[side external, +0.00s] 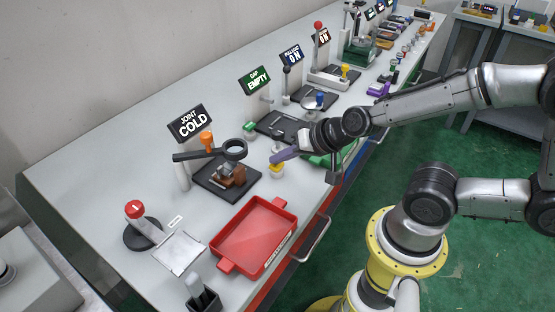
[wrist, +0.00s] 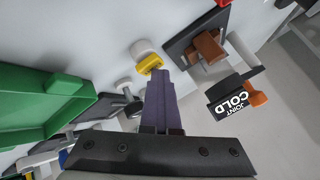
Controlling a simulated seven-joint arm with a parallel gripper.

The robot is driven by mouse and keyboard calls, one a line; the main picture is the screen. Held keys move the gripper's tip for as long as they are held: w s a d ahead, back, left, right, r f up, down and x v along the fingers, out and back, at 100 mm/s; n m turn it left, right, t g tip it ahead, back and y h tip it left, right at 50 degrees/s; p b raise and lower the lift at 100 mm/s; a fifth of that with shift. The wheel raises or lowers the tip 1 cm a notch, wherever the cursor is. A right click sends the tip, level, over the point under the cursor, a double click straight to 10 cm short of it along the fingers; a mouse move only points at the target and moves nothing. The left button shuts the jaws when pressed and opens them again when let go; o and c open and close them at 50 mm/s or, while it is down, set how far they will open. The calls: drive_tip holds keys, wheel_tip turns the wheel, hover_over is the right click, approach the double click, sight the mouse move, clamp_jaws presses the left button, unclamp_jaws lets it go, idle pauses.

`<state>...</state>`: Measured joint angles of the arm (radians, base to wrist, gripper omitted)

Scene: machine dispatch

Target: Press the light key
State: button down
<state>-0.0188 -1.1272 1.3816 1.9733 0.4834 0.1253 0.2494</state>
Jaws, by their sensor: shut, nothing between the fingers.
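No thing in view carries a readable "light key" label, so I cannot tell which one it is. My gripper (side external: 273,159) has purple fingers and is shut with nothing held. Its tips are close to a small yellow-topped piece (side external: 276,171) on a pale round base near the bench's front edge. In the wrist view my gripper (wrist: 158,72) points at the yellow part (wrist: 149,64), with the pale round part (wrist: 142,48) just beyond. The tips look very near or touching it; I cannot tell which.
A dark plate (side external: 211,192) with a brown block, a ring arm and an orange knob stands left, under a "JOINT COLD" sign (side external: 190,122). A red tray (side external: 233,236) lies in front, near a red-topped post (side external: 134,208). Several signed stations line the bench behind.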

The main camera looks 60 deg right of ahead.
drive_tip(key=shift+s+f, duration=0.15)
drive_tip(key=shift+f, duration=0.45)
drive_tip(key=shift+s, duration=0.1)
drive_tip(key=shift+s+r, duration=0.1)
drive_tip(key=shift+r, duration=0.7)
drive_tip(key=shift+w+r, duration=0.2)
drive_tip(key=shift+r, duration=2.5)
